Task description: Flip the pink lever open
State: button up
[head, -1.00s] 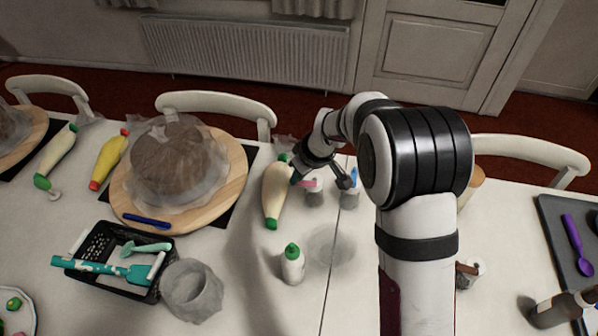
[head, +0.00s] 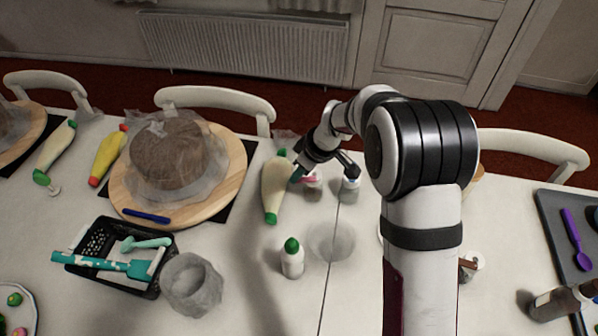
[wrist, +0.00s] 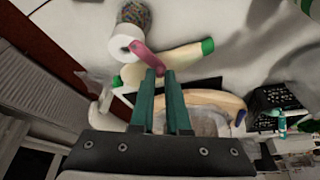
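The pink lever (head: 311,180) is on a small jar just right of a cream piping bag. In the wrist view the pink lever (wrist: 147,58) slants from the jar's white lid (wrist: 121,47) toward my fingertips; speckled contents show in the jar (wrist: 134,14). My gripper (wrist: 159,75) has two teal fingers with a narrow gap between them. The lever's near end is right at the fingertips; I cannot tell if it touches them. In the head view my gripper (head: 297,175) is between the piping bag and the jar, and its fingers are partly hidden.
The cream piping bag (head: 275,190) lies close on the left, and another small jar (head: 349,190) stands close on the right. A green-capped bottle (head: 291,259) stands nearer. A wrapped cake (head: 166,158) sits on a wooden turntable (head: 205,208) farther left.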

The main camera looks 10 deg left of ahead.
jog(key=o, duration=0.4)
jog(key=v, duration=1.5)
jog(key=shift+d+r, duration=0.1)
jog(key=shift+r, duration=0.3)
jog(key=s+d+f+m, duration=0.1)
jog(key=s+d+m, duration=0.2)
jog(key=s+m, duration=0.3)
jog(key=s+d+f+m+g+h, duration=0.1)
jog(key=s+d+m, duration=0.3)
jog(key=s, duration=0.9)
jog(key=s+d+f+m+g+h, duration=0.1)
jog(key=s+d+m, duration=0.3)
jog(key=s+m, duration=0.4)
jog(key=shift+s+d+m, duration=0.1)
jog(key=shift+s+m, duration=0.05)
jog(key=shift+s, duration=0.55)
jog(key=shift+s+d+m, duration=0.15)
jog(key=shift+s, duration=0.55)
